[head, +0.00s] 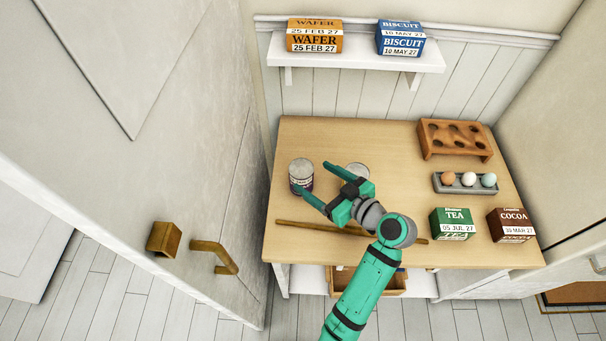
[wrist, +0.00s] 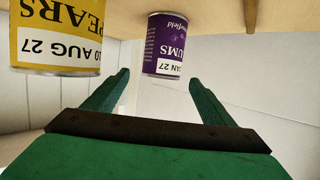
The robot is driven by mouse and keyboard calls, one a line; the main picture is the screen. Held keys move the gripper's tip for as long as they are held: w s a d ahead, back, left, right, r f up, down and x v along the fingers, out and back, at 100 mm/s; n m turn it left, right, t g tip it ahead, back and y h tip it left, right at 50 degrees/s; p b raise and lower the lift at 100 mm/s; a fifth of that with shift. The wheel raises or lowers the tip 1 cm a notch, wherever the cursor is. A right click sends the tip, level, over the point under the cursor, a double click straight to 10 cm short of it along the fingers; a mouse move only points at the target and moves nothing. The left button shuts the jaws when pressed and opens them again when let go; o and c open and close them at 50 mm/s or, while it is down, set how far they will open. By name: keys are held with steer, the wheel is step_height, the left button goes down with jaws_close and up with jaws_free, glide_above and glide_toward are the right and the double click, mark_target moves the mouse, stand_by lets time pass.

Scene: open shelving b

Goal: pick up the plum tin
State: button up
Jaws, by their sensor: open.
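The plum tin (head: 300,187) stands on the left part of the wooden table, with a grey lid and a purple label. In the wrist view, which is upside down, the plum tin (wrist: 164,50) appears just beyond and between my fingertips. My gripper (head: 316,178) is open and empty, its fingers pointing left at the tin; one fingertip overlaps the tin's lower right edge in the head view. The gripper also shows in the wrist view (wrist: 158,78). Whether a finger touches the tin I cannot tell.
A yellow pears tin (wrist: 57,35) stands near; its lid (head: 355,168) shows behind my gripper. A wooden rod (head: 300,225) lies along the table front. Tea (head: 452,224), cocoa (head: 511,226), an egg tray (head: 443,186) and a holed rack (head: 455,153) stand right.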

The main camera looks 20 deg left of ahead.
mark_target(301, 170)
steer(key=shift+x, duration=3.45)
steer(key=shift+s+f, duration=0.1)
steer(key=shift+s, duration=0.05)
